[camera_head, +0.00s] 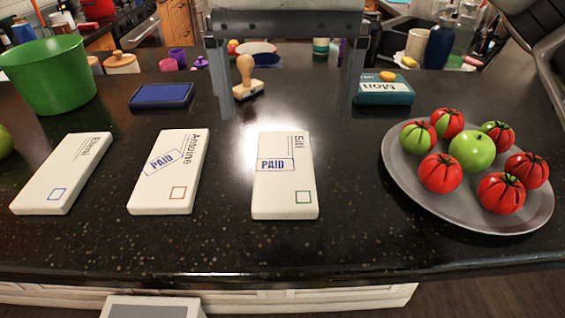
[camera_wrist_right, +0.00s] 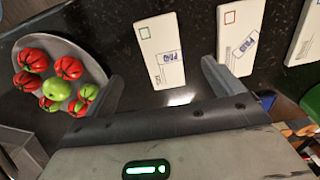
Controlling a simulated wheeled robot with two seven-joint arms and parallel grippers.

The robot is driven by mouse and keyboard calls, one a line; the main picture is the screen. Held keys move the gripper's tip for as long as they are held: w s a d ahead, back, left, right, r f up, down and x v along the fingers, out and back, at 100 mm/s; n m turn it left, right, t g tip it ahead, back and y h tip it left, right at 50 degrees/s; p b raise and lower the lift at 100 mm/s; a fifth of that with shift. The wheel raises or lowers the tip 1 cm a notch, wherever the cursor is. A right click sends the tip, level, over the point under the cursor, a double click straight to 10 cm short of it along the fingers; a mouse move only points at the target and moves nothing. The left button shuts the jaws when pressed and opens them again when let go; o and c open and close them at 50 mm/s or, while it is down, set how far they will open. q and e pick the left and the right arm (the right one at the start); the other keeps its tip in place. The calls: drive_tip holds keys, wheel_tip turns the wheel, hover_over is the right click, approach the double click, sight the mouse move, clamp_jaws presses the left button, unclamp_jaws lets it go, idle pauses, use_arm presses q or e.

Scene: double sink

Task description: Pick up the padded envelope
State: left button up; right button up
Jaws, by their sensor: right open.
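Three thick white padded envelopes lie flat and apart on the dark counter. The left one (camera_head: 62,175), with a blue square, has no stamp mark. The middle one (camera_head: 165,190), with a red square, and the right one (camera_head: 285,185), with a green square, are marked PAID. The wrist view shows the green-square envelope (camera_wrist_right: 157,45), the red-square one (camera_wrist_right: 240,25) and part of the blue-square one (camera_wrist_right: 306,40). My right gripper (camera_head: 287,112) is open and empty beyond the right envelope, touching none. It also shows in the wrist view (camera_wrist_right: 160,82). My left gripper is out of view.
A wooden stamp (camera_head: 246,75), blue ink pad (camera_head: 160,95) and teal box (camera_head: 385,92) lie behind the envelopes. A green bowl (camera_head: 50,78) stands at the back left. The front counter strip is clear.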

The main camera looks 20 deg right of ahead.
sight(285, 174)
drive_tip(key=f, duration=1)
drive_tip(key=shift+w, duration=0.3)
drive_tip(key=c, duration=1.1)
